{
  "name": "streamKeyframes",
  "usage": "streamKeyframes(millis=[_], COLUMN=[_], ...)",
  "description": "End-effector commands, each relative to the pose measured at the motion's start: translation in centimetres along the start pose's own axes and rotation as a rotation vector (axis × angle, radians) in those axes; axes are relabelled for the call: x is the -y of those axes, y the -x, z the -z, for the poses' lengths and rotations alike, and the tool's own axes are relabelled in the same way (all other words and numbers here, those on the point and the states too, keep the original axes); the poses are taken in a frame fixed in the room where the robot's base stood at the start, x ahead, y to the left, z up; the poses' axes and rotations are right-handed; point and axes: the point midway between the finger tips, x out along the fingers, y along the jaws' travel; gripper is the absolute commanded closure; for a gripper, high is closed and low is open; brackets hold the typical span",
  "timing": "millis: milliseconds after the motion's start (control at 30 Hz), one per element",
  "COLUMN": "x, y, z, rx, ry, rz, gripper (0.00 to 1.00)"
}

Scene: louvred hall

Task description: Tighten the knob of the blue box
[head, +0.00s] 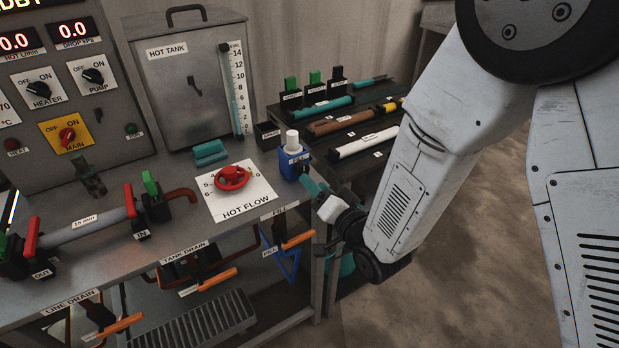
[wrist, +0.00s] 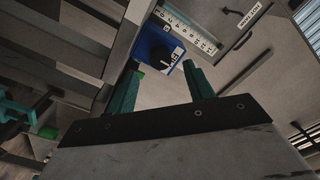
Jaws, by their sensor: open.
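The blue box (head: 287,168) stands at the right edge of the steel bench, with a white cylinder (head: 292,141) on top and a FILL label. In the wrist view the blue box (wrist: 146,39) lies ahead, between and beyond the fingertips. A dark round knob (wrist: 159,54) shows on its face there; in the head view the knob is small and hard to make out on the box's right side. My gripper (head: 311,188) is just right of and below the box, teal fingers apart. In the wrist view my gripper (wrist: 160,66) is open and empty, with a gap to the knob.
A red HOT FLOW wheel (head: 233,177) on a white plate is left of the box. The HOT TANK (head: 187,85) stands behind. A dark rack (head: 330,112) with several tubes is at the back right. Orange-handled valves (head: 209,279) hang below the bench. Open floor lies right.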

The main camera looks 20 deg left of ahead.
Motion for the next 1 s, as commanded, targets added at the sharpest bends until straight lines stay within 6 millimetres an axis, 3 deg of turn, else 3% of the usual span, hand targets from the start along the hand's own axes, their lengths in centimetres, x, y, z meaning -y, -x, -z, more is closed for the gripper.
streamKeyframes(millis=[100,267,1000], x=[0.0,0.0,0.0], y=[1.8,3.0,3.0], z=[0.0,0.0,0.0], rx=[0.0,0.0,0.0], ry=[0.0,0.0,0.0], rz=[-0.001,-0.001,0.0], gripper=[0.48,0.48,0.48])
